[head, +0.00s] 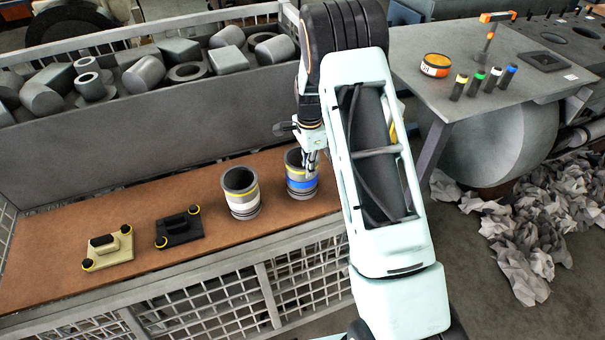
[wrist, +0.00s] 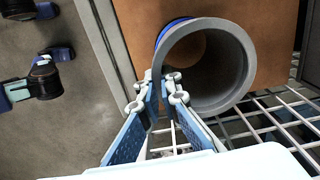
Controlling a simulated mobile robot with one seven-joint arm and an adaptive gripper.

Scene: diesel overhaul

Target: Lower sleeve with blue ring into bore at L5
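The sleeve with the blue ring (head: 301,184) stands upright on the brown bench top. In the wrist view its open mouth and grey rim (wrist: 244,62) face the camera, with a sliver of blue at the upper left. My gripper (head: 311,168) is at the near right side of this sleeve. In the wrist view my gripper's two fingers (wrist: 164,78) reach the left edge of the rim, a narrow gap between them. Whether they press on the sleeve wall cannot be told. No bore marked L5 can be made out.
A sleeve with a white ring (head: 241,200) stands to the left. A black handled block (head: 180,230) and a beige one (head: 107,248) lie further left. A grey bin of metal parts (head: 130,140) rises behind. A grey table (head: 440,85) with coloured markers is at right.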

